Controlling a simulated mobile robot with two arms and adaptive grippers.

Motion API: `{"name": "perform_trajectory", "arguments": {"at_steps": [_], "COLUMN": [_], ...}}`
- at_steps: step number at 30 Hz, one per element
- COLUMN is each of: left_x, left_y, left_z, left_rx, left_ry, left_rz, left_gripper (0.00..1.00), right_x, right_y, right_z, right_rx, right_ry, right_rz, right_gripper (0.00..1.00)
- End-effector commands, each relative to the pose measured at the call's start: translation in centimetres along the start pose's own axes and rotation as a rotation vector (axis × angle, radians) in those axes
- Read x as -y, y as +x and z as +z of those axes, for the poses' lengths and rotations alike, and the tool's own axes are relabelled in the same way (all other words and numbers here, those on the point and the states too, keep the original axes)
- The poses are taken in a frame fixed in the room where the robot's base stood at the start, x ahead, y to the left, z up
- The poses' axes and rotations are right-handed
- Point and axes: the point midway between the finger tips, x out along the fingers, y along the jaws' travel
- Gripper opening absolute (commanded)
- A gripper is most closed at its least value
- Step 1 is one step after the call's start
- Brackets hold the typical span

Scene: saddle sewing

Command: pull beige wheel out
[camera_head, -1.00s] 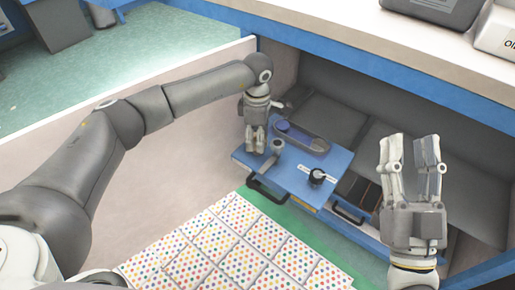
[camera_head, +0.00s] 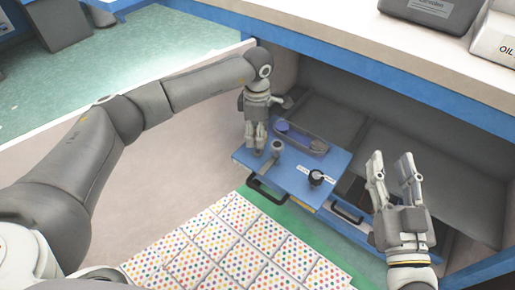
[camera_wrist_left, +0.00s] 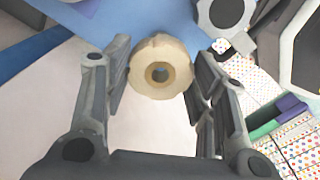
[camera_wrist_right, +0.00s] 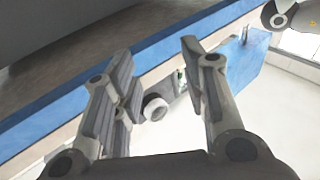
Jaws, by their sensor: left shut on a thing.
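The beige wheel (camera_wrist_left: 160,50) is a round piece with a hole in its middle, seen face-on in the left wrist view. My left gripper (camera_head: 255,146) has its fingers on either side of the wheel, shut on it. In the head view the gripper points down at the left edge of a blue panel (camera_head: 295,172) and hides the wheel. My right gripper (camera_head: 391,160) is empty and open, its fingers pointing up, to the right of the panel. Its spread fingers also show in the right wrist view (camera_wrist_right: 155,55).
A grey post (camera_head: 276,150), a black knob (camera_head: 316,178) and an oval tray (camera_head: 300,138) are on the panel. White dotted sheets (camera_head: 235,250) lie in front. A blue-edged counter (camera_head: 400,90) overhangs the back. A pale wall (camera_head: 130,155) stands left.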

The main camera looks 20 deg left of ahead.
Motion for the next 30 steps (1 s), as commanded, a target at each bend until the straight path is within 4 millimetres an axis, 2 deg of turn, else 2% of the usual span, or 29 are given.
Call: {"name": "perform_trajectory", "arguments": {"at_steps": [18,30], "left_x": [0.0,0.0], "left_y": [-1.6,-1.7], "left_z": [0.0,0.0], "left_rx": [0.0,0.0], "left_ry": [0.0,0.001], "left_rz": [0.0,0.0], "left_gripper": [0.23,0.23], "right_x": [-0.7,-0.8], "right_y": [-1.1,-1.3], "right_z": [4.6,5.2], "right_rx": [0.26,0.288], "right_ry": [-0.005,-0.006], "right_rz": [0.015,0.017], "right_gripper": [0.4,0.4]}}
